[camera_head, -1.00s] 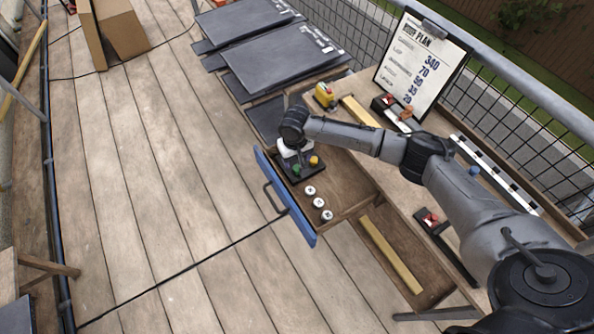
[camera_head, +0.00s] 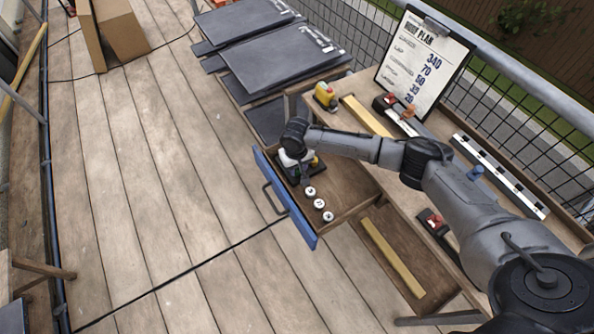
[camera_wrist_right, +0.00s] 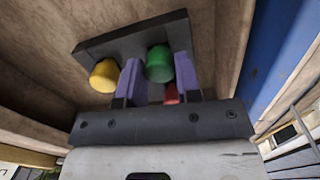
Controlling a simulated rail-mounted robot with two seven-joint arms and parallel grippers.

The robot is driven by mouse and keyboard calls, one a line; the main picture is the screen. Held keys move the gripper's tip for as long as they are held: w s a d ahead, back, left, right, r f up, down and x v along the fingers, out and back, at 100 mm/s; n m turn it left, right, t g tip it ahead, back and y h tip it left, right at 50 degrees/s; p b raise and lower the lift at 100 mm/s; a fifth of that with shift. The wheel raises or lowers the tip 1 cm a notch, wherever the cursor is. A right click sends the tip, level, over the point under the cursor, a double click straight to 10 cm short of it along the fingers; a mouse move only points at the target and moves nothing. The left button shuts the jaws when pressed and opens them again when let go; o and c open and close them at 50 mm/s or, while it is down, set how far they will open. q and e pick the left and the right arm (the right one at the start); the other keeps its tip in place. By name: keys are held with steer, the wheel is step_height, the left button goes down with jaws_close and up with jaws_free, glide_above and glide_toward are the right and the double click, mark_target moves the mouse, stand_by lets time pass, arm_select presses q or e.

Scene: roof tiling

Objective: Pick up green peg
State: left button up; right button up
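The green peg (camera_wrist_right: 160,63) stands on a dark block (camera_wrist_right: 130,38) in the right wrist view. A yellow peg (camera_wrist_right: 104,75) is on the same block to its left, and a red piece (camera_wrist_right: 171,93) shows partly between the fingers. My right gripper (camera_wrist_right: 158,75) is open, with its two purple fingers on either side of the green peg; I cannot tell whether either touches it. In the head view my right gripper (camera_head: 300,172) is low over the block inside the open drawer and mostly hides the pegs. My left gripper is not in view.
The drawer has a blue front (camera_head: 285,200) and holds several white round pieces (camera_head: 319,204) in front of the block. The workbench (camera_head: 385,178) carries a yellow tool (camera_head: 326,96) and a clipboard (camera_head: 420,65). Dark panels (camera_head: 281,58) lie stacked behind.

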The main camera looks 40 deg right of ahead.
steer(key=c, duration=0.4)
